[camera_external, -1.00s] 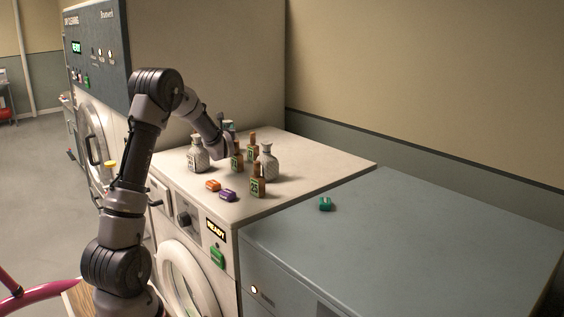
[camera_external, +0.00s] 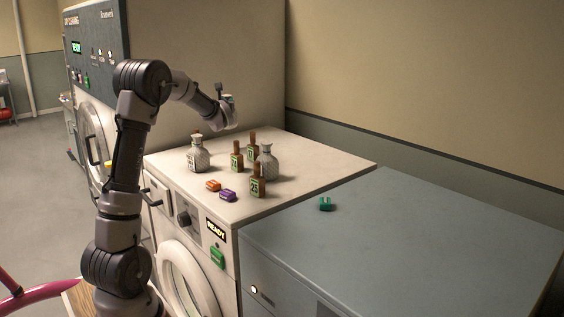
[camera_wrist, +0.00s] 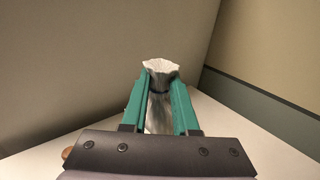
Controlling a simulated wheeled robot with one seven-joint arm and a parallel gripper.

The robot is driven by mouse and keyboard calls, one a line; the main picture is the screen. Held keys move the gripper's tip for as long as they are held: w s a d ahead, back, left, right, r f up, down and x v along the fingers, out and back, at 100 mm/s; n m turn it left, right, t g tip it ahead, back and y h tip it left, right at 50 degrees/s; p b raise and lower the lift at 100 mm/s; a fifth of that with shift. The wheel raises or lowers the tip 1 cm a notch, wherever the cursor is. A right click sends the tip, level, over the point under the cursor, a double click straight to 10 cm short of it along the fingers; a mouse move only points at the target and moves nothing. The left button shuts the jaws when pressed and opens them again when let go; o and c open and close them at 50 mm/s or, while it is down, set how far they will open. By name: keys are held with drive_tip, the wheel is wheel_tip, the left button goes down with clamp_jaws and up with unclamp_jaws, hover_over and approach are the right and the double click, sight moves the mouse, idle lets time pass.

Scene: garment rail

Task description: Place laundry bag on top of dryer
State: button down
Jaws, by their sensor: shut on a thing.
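My gripper (camera_external: 231,120) is raised above the back of the white machine's top (camera_external: 312,165). In the wrist view, its teal fingers (camera_wrist: 161,84) are shut on a white laundry bag (camera_wrist: 160,66) with a ruffled top and a dark tie. The bag's lower part is hidden by the gripper. Two similar pale, narrow-necked bags stand upright on the white top, one at the left (camera_external: 198,158) and one at the right (camera_external: 268,165). A lower blue-grey machine (camera_external: 420,240) adjoins on the right; I cannot tell for sure which machine is the dryer.
Several brown bottles with green labels (camera_external: 258,182) stand between the bags. An orange block (camera_external: 213,186) and a purple block (camera_external: 228,195) lie near the front. A green block (camera_external: 326,204) lies on the otherwise clear blue-grey top. A tall machine (camera_external: 95,50) stands behind.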

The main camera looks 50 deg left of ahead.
wheel_tip(320, 180, up, 5)
drive_tip(key=shift+f, duration=0.1)
drive_tip(key=w+d+r+m+t+h, duration=0.1)
drive_tip(key=w+d, duration=0.2)
drive_tip(key=d, duration=0.6)
drive_tip(key=w+d+r+t, duration=0.1)
drive_tip(key=w+d, duration=0.2)
drive_tip(key=d, duration=0.6)
drive_tip(key=s+d+m+t+h, duration=0.1)
drive_tip(key=d+m+h, duration=0.1)
drive_tip(key=d, duration=2.5)
drive_tip(key=s+d+f+m+t+h, duration=0.1)
drive_tip(key=s+d+h, duration=0.1)
drive_tip(key=s+d, duration=1.15)
drive_tip(key=s+d+f+m+t+h, duration=0.1)
drive_tip(key=s+d+m+h, duration=0.1)
drive_tip(key=s+d, duration=1.1)
drive_tip(key=w+d+f, duration=0.1)
drive_tip(key=f, duration=0.6)
drive_tip(key=w+d+f, duration=0.2)
drive_tip(key=f, duration=0.6)
drive_tip(key=shift+f, duration=0.1)
